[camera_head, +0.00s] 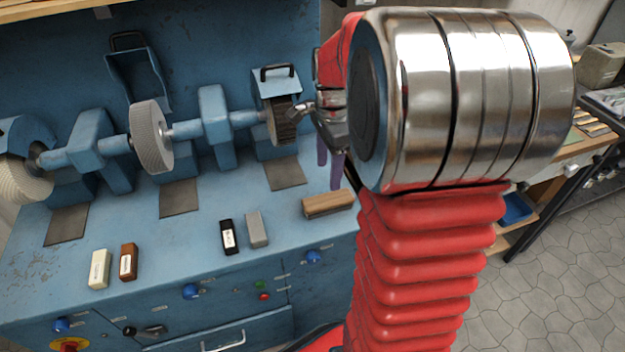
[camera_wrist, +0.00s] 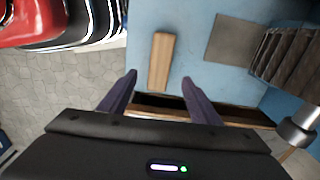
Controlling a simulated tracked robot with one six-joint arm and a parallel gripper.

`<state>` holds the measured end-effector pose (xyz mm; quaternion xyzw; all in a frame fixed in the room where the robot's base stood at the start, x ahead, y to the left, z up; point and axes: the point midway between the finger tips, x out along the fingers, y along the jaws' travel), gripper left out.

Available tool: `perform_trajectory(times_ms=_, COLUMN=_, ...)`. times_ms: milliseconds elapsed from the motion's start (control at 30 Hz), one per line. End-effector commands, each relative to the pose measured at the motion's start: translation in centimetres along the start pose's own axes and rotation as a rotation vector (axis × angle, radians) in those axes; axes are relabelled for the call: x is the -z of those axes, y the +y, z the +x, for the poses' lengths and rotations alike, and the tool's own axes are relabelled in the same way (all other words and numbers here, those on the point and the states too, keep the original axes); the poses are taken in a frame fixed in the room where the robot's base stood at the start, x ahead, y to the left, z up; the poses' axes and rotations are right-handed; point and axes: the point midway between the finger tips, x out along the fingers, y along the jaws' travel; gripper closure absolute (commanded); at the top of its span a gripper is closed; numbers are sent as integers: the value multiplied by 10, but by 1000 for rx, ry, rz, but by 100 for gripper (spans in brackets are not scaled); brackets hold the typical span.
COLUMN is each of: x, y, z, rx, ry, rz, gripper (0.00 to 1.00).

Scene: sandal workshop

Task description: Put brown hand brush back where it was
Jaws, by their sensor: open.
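A brown wooden block (camera_head: 328,203), which looks like the brown hand brush, lies flat on the blue bench near its right front edge. It also shows in the wrist view (camera_wrist: 160,62), upper middle, just beyond the fingertips. No bristles can be made out on it. My gripper (camera_wrist: 158,78) is open, with its two purple fingers apart and nothing between their tips. In the head view the fingers (camera_head: 330,170) show partly behind my arm, above and behind the block. The arm hides most of the gripper there.
The blue bench (camera_head: 200,235) carries a grinding machine with wheels (camera_head: 152,138). A cream block (camera_head: 100,268), a red-brown block (camera_head: 128,261), a black block (camera_head: 229,237) and a grey block (camera_head: 257,229) lie along its front. A dark, brown-edged strip (camera_wrist: 240,116) crosses behind my fingers.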

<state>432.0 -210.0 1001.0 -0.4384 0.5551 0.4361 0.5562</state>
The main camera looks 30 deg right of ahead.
Motion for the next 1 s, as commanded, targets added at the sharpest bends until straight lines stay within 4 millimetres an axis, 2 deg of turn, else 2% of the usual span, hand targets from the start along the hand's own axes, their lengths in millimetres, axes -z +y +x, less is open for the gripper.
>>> perform_trajectory(times_ms=167, x=-19, y=9, z=-16, rx=38, ry=10, rz=-128, gripper=43)
perform_trajectory(times_ms=367, x=-56, y=32, z=-41, rx=110, ry=37, rz=-407, gripper=43)
perform_trajectory(times_ms=700, x=-110, y=83, z=-72, rx=234, ry=112, rz=-907, gripper=43)
perform_trajectory(times_ms=1000, x=-147, y=132, z=-85, rx=341, ry=209, rz=-1338, gripper=43)
